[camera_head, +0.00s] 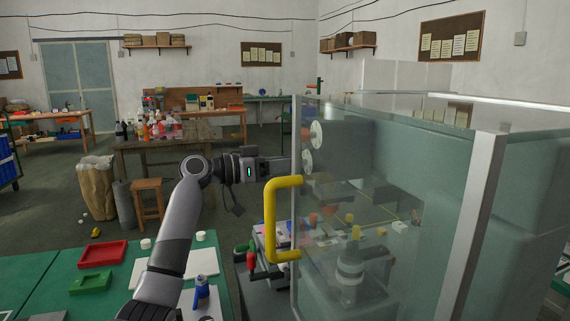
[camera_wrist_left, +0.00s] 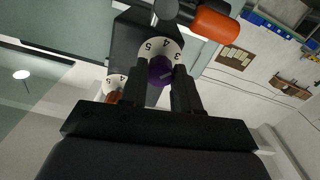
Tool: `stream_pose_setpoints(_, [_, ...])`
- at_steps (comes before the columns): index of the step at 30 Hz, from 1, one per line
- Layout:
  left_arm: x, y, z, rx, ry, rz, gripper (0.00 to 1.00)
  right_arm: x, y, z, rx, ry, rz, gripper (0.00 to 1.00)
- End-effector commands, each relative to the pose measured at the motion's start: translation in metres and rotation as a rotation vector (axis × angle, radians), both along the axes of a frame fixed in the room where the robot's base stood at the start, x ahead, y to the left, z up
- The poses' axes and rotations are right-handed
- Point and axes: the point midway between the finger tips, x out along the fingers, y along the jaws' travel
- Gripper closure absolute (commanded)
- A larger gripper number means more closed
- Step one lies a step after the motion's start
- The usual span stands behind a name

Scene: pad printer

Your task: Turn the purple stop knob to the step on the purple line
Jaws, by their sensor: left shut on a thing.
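In the head view my left gripper (camera_head: 290,166) reaches right to the lower of two white dials (camera_head: 307,161); the knob is hidden there. I cannot make out a purple line or the step in either view. My right gripper is not in view.
A second numbered dial (camera_wrist_left: 116,81) with an orange-red knob (camera_wrist_left: 114,97) is close beside the left finger. An orange cylinder (camera_wrist_left: 215,25) is near the fingers. A clear guard (camera_head: 400,200) with a yellow handle (camera_head: 270,220) stands right of and below the gripper.

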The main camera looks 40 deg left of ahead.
Motion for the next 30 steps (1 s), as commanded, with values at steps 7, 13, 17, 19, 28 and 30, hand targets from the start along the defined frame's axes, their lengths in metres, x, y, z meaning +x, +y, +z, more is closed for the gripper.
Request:
stream_pose_setpoints(7, [0.0,0.0,0.001,-0.208,0.11,0.0,0.99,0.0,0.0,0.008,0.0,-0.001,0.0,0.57])
stream_pose_setpoints(13, [0.0,0.0,0.002,-0.37,0.193,0.0,0.99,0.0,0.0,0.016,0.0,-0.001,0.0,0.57])
stream_pose_setpoints(17, [0.0,0.0,0.001,-0.461,0.241,-0.001,0.99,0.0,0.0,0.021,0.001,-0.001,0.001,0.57])
stream_pose_setpoints(19, [0.0,0.0,0.001,-0.503,0.261,-0.001,0.99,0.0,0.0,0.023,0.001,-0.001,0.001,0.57])
stream_pose_setpoints(28, [0.0,0.0,0.001,-0.626,0.325,0.0,0.99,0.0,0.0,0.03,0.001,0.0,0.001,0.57])
stream_pose_setpoints(30, [0.0,0.0,0.0,-0.641,0.333,0.0,0.99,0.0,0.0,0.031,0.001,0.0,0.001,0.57])
